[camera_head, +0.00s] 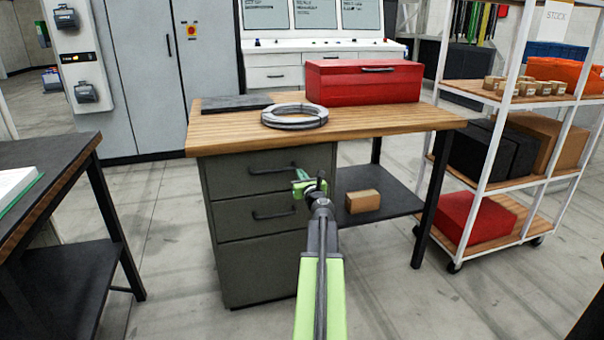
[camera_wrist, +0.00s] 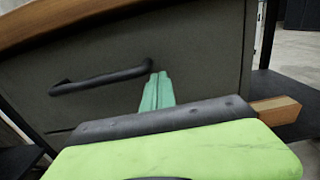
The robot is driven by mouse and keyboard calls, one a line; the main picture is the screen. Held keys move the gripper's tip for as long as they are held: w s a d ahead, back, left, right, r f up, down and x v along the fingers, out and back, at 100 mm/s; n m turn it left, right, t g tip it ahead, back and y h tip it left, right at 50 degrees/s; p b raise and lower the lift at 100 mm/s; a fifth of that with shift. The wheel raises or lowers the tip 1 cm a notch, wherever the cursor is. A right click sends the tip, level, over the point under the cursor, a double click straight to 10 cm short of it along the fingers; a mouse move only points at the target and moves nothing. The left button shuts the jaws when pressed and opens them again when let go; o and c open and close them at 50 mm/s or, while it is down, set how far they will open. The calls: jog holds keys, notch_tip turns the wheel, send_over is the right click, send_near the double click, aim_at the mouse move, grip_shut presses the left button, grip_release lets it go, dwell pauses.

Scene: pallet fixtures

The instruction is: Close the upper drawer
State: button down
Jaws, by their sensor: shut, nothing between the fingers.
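The upper drawer (camera_head: 235,178) is the top dark grey-green front of the cabinet under the wooden-topped bench. Its black bar handle (camera_head: 272,170) faces me. I cannot tell from here whether the drawer stands slightly out or is flush. In the wrist view the drawer front (camera_wrist: 105,105) fills the left and middle, with its handle (camera_wrist: 100,80) left of the fingers. My gripper (camera_head: 298,183) is shut and empty, in front of the drawer's right part. Its green fingertips (camera_wrist: 157,76) are close to the handle's right end; whether they touch the front is unclear.
The lower drawer (camera_head: 232,227) is directly below. On the bench top (camera_head: 400,118) are a red toolbox (camera_head: 362,88) and a grey ring-shaped coil (camera_head: 294,116). A small cardboard box (camera_head: 362,201) lies on the shelf to the right. A dark table (camera_head: 70,150) stands at left, a white shelving rack (camera_head: 480,150) at right.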

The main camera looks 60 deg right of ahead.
jog(key=v, duration=1.1)
jog(key=shift+s+a, duration=0.2)
